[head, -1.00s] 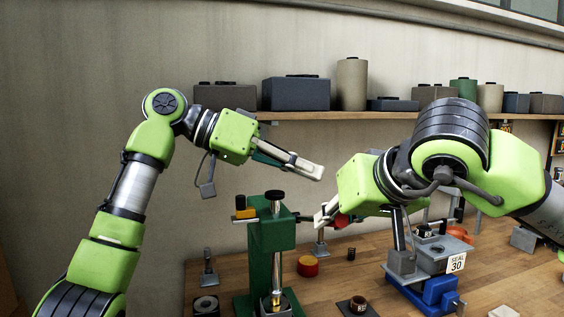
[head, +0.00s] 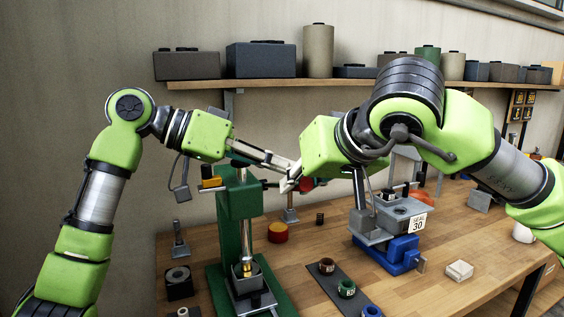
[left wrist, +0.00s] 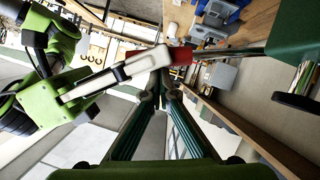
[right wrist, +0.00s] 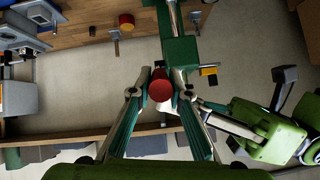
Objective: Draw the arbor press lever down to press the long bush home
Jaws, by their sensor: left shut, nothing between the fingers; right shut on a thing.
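The green arbor press (head: 240,197) stands on the bench, with a bright ram over its base. A small brass-coloured piece (head: 247,268) sits low under the ram; I cannot tell how deep it is seated. The lever's red knob (head: 307,184) is at the press's right side, about level with its head. My right gripper (head: 288,184) is shut on this knob, which shows between its fingers in the right wrist view (right wrist: 160,87). My left gripper (head: 291,164) is shut and empty, just above the right fingers. The red knob also appears in the left wrist view (left wrist: 181,55).
A blue vise-like fixture (head: 400,254) with a "SEAL 30" block stands right of the press. A dark strip (head: 340,285) with several rings lies in front. A red-and-yellow cylinder (head: 278,232) stands behind. A shelf (head: 270,82) with boxes runs along the wall.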

